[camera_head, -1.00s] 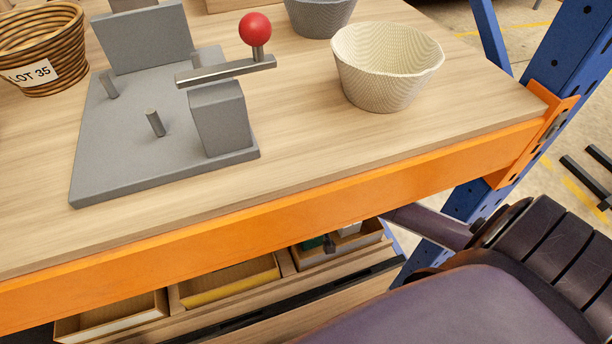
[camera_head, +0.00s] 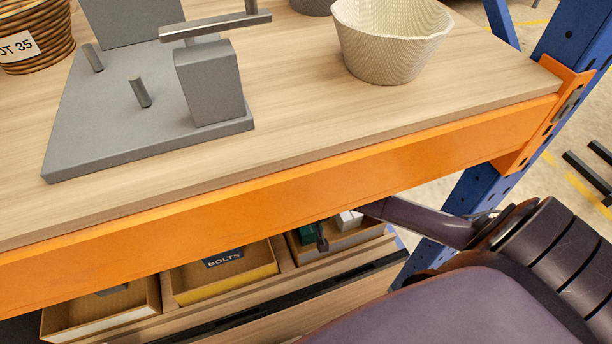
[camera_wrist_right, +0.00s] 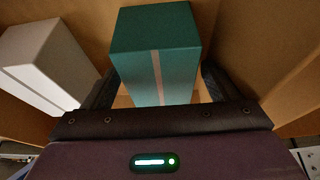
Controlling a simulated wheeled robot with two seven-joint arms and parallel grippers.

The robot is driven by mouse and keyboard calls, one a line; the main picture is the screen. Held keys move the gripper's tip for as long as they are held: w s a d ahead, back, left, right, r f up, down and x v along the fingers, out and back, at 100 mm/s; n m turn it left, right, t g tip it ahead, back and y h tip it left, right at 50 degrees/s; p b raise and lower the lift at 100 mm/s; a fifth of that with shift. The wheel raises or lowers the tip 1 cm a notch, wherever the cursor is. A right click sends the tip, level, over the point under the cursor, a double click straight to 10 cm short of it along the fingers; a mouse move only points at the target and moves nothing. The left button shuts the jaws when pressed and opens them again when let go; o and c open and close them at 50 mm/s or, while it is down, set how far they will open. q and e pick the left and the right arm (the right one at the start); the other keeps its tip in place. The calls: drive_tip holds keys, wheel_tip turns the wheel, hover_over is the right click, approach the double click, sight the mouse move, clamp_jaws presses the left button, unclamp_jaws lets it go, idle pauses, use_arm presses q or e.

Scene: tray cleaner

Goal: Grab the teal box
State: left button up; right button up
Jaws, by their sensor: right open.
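The teal box (camera_wrist_right: 155,65) with a pale stripe stands in a cardboard-coloured bin, in the middle of the right wrist view. A small green part of it (camera_head: 304,235) shows in the head view, in the bin at the right of the lower shelf. My right gripper (camera_wrist_right: 157,88) is open, with one dark finger on each side of the box. Whether the fingers touch it is hard to tell. In the head view, a dark part of this gripper (camera_head: 321,238) shows beside the box, under the orange beam. My left gripper is not in view.
A white box (camera_wrist_right: 45,65) stands left of the teal box. Bin walls are close around my gripper. The orange beam (camera_head: 300,190) and wooden tabletop (camera_head: 290,120) lie above the bins. A bin labelled BOLTS (camera_head: 222,283) is to the left.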

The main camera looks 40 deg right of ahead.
drive_tip(key=shift+f, duration=0.25)
idle(0.5)
drive_tip(key=shift+c, duration=0.3)
drive_tip(key=c, duration=1)
drive_tip(key=shift+c, duration=0.8)
drive_tip(key=shift+r, duration=0.15)
